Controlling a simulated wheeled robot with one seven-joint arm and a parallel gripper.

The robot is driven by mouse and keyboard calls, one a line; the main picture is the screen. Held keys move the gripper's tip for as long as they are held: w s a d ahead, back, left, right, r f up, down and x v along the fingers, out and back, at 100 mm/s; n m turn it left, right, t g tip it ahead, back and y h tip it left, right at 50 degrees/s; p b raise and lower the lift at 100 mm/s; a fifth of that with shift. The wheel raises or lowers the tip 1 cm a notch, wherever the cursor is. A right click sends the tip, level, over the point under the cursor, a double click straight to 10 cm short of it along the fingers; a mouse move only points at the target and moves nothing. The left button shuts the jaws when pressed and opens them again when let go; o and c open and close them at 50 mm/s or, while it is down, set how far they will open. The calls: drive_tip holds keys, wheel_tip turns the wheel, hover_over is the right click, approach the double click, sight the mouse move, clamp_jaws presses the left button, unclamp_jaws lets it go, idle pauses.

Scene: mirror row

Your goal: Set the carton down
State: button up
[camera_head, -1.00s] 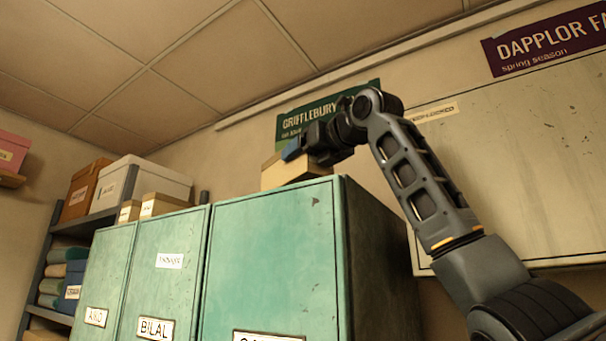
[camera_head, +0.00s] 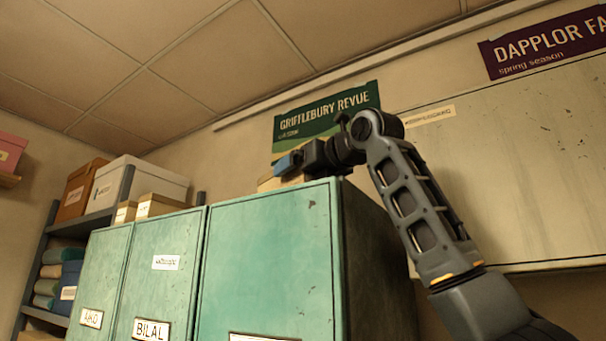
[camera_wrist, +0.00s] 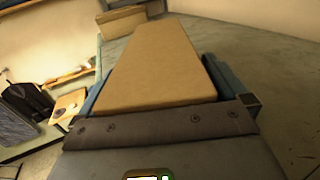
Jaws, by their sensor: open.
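The carton (camera_wrist: 155,60) is a plain tan box lying on top of the green lockers (camera_head: 270,260). In the head view only a small strip of the carton (camera_head: 266,185) shows at the top edge, mostly hidden by my gripper (camera_head: 290,163). In the wrist view my gripper (camera_wrist: 155,85) is open, with a blue finger along each side of the carton. I cannot tell whether the fingers touch it.
Small cardboard boxes (camera_head: 158,205) stand on the lockers to the left. A shelf rack with a white box (camera_head: 140,183) and a brown box (camera_head: 82,190) is farther left. A green banner (camera_head: 325,112) and a wall cabinet (camera_head: 520,165) are behind my arm.

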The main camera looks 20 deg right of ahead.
drive_tip(key=shift+r, duration=0.15)
drive_tip(key=b+v, duration=0.4)
drive_tip(key=v, duration=0.8)
drive_tip(key=shift+d, duration=0.1)
